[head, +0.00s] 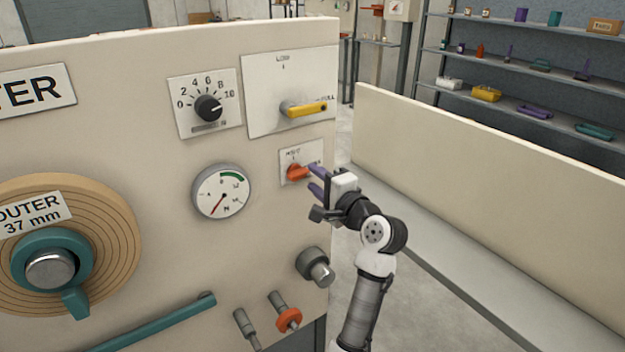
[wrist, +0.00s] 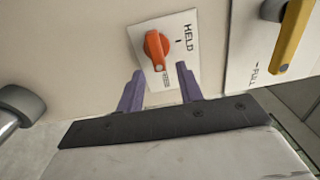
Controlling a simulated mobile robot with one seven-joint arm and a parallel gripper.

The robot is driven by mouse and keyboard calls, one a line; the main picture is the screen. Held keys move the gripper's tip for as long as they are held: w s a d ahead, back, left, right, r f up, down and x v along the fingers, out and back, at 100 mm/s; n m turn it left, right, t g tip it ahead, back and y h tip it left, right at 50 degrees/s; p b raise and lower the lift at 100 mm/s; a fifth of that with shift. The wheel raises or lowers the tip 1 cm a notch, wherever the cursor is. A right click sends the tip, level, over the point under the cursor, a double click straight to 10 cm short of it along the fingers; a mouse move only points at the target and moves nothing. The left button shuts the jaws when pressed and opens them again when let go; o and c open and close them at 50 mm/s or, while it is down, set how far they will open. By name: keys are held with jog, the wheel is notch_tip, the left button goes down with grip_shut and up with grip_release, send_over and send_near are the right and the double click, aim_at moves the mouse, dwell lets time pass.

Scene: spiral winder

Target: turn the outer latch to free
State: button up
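The outer latch appears to be the orange knob (head: 297,172) on a small white plate (head: 288,156) near the panel's right edge. In the wrist view the knob (wrist: 156,47) sits just beyond my fingertips. HELD and a tick are readable on its plate (wrist: 187,55); a second, smaller label is partly readable, apparently FREE. The knob's long part points toward that second label, away from the HELD tick. My gripper (head: 315,181) has two purple fingers, spread apart with nothing between them. In the wrist view, my gripper (wrist: 159,72) is close to the knob, seemingly not touching it.
A yellow handle (head: 306,109) on a larger plate is above the latch. A dial knob (head: 208,107) and a gauge (head: 222,192) are to the left. A grey cylindrical knob (head: 316,267) sticks out below. A low cream wall (head: 490,180) stands to the right.

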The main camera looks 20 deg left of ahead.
jog(key=b+v, duration=0.2)
jog(key=v, duration=0.9)
jog(key=shift+s+d+b, duration=0.25)
jog(key=shift+d+b, duration=0.05)
jog(key=shift+b, duration=0.05)
